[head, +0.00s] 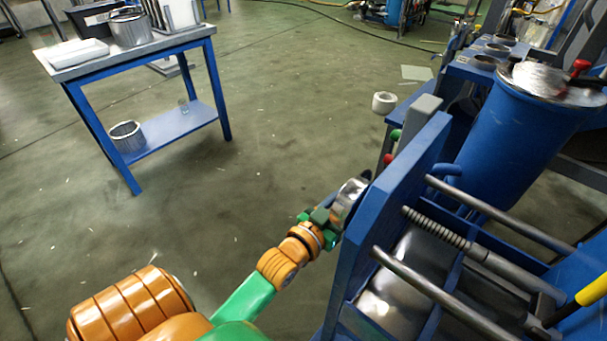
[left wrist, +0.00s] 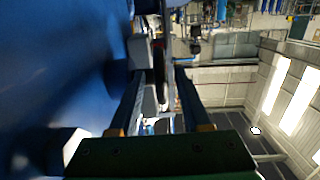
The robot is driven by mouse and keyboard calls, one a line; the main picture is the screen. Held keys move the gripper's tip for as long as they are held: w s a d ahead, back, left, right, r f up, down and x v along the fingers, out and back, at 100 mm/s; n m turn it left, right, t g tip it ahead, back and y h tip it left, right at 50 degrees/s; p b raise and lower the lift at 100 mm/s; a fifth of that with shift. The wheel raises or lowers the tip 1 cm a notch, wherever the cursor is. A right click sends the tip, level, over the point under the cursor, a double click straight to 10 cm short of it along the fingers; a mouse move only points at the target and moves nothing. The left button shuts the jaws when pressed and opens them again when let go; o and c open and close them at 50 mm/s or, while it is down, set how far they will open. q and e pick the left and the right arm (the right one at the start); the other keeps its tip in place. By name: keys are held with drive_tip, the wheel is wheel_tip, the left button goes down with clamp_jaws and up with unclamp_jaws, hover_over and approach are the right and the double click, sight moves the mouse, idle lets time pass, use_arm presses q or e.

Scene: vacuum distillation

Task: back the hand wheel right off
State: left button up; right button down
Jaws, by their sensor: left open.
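The hand wheel appears as a shiny silver round part (head: 350,193) on the near-left face of the blue end plate (head: 385,215), in line with the threaded screw (head: 437,227) behind that plate. My left gripper (head: 340,208) is at the wheel, its green body just below and left of it. In the left wrist view its two dark fingers (left wrist: 160,85) stand apart, with grey parts showing between and beyond them. I cannot tell whether they touch the wheel, which is partly hidden. My right gripper is out of view.
Steel guide rods (head: 440,297) run behind the plate. A blue cylindrical vessel (head: 512,140) stands beyond, and a yellow-ended bar (head: 592,290) is at right. A blue table (head: 140,62) with containers is at upper left. Open floor lies between.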

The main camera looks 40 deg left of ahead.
use_arm(q)
drive_tip(key=s+d+f+m+g+p, duration=0.1)
drive_tip(key=s+f+g+p, duration=1)
drive_tip(key=s+f, duration=0.6)
wheel_tip(320, 180, down, 2)
drive_tip(key=p, duration=0.2)
drive_tip(key=shift+d+p, duration=0.35)
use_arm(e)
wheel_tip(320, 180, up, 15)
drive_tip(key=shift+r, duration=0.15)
use_arm(q)
drive_tip(key=shift+s+f, duration=0.1)
